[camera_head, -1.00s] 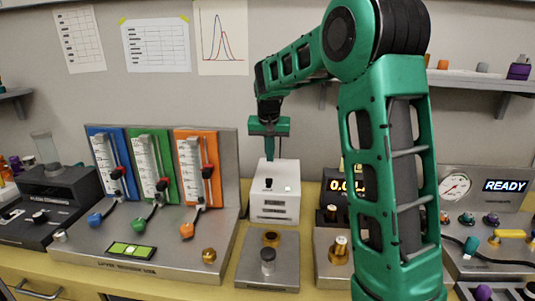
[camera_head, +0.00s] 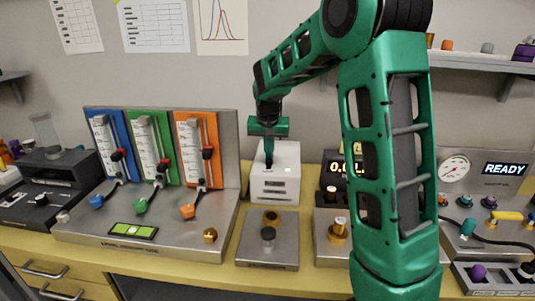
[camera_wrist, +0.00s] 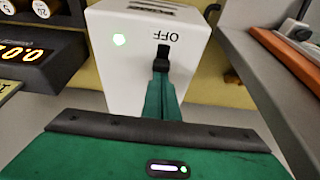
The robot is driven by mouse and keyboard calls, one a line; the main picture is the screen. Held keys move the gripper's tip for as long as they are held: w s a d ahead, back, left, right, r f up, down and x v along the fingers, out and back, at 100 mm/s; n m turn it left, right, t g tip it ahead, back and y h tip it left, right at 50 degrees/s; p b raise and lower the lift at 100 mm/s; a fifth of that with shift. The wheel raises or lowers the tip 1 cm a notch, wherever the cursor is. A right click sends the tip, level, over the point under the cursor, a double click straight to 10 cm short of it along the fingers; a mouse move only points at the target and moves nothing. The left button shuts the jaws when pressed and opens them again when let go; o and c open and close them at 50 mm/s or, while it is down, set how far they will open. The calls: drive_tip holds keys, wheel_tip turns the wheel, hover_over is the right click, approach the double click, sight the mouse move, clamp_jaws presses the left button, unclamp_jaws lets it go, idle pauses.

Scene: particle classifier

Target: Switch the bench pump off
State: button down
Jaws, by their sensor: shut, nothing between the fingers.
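The bench pump is a white box (camera_head: 287,186) on the yellow bench, behind a grey metal plate. A small green light (camera_head: 288,169) glows on its top. In the wrist view the white box (camera_wrist: 112,70) shows the word OFF and a black toggle switch (camera_wrist: 161,54). My gripper (camera_head: 268,166) is shut and empty, pointing down at the switch. In the wrist view my gripper (camera_wrist: 160,82) has its tip at the switch, on the side away from the word OFF; touching or just apart, I cannot tell. The tip partly hides the switch.
A panel with blue, green and orange gauges (camera_head: 195,147) stands left of the pump. A box with an orange number display (camera_head: 335,170) is close on its right. A grey plate with a dark knob (camera_head: 268,238) lies in front.

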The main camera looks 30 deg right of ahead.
drive_tip(key=shift+s+a, duration=0.4)
drive_tip(key=shift+s, duration=0.2)
drive_tip(key=shift+s+a, duration=0.4)
drive_tip(key=shift+s, duration=0.2)
drive_tip(key=v, duration=1)
drive_tip(key=shift+r, duration=0.4)
